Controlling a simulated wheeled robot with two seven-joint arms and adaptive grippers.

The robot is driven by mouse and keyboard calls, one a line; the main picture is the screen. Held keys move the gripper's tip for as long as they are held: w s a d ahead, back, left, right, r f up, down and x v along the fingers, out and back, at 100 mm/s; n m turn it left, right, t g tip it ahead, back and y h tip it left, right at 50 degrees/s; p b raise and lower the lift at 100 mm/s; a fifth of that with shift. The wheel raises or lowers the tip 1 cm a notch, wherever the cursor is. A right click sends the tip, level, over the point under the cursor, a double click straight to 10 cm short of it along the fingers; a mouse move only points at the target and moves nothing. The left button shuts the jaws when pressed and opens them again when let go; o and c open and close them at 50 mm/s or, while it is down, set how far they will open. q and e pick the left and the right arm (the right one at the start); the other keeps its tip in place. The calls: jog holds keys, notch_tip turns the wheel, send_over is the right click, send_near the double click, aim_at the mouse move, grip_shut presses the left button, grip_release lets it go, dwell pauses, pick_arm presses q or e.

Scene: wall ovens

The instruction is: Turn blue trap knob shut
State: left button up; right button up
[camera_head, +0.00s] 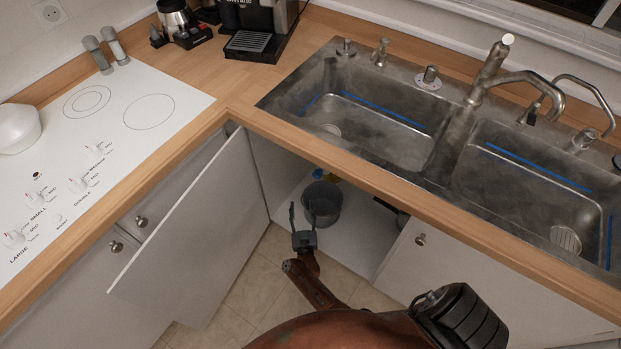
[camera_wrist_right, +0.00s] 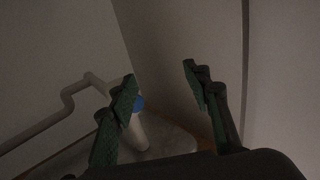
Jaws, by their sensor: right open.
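A small blue knob (camera_head: 318,173) shows inside the open cabinet under the sink, with a yellow part beside it. In the right wrist view the blue knob (camera_wrist_right: 139,103) is a small patch by a white pipe, partly hidden behind the left-hand finger. My right gripper (camera_head: 304,208) is at the cabinet opening, with its fingers apart and pointing inward. It also shows in the right wrist view (camera_wrist_right: 160,78), open, with nothing held between its green-padded fingers. The knob lies beyond the fingers, apart as far as I can tell. My left gripper is not in view.
A dark grey bucket (camera_head: 323,201) stands in the cabinet just past my right gripper. The open cabinet door (camera_head: 200,235) is to the left. The countertop edge (camera_head: 300,153) and sink (camera_head: 375,125) are above. A bent white pipe (camera_wrist_right: 62,103) runs at the left in the wrist view.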

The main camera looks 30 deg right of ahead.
aim_at(315, 177)
jog(key=w+d+r+m+g+h+b, duration=0.1)
jog(key=d+r+m+g+h+b, duration=0.1)
jog(key=d+m+g, duration=0.1)
jog(key=w+d+r+m+g+h+b, duration=0.2)
jog(key=d+r+m+g+h, duration=0.1)
jog(key=m, duration=0.1)
jog(key=w+d+r+m+g+h+b, duration=0.2)
jog(key=d+m+g+h, duration=0.1)
jog(key=shift+w+d+r+b, duration=0.15)
jog(key=shift+d+b, duration=0.15)
jog(key=shift+d, duration=0.05)
jog(key=shift+w+d+r, duration=0.1)
jog(key=shift+w+d, duration=0.1)
jog(key=shift+d, duration=0.25)
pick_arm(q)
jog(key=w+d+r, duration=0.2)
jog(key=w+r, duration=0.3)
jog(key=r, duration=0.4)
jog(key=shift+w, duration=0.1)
pick_arm(e)
jog(key=shift+c, duration=0.7)
jog(key=c, duration=1)
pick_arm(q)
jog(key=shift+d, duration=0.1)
pick_arm(e)
jog(key=shift+c, duration=0.2)
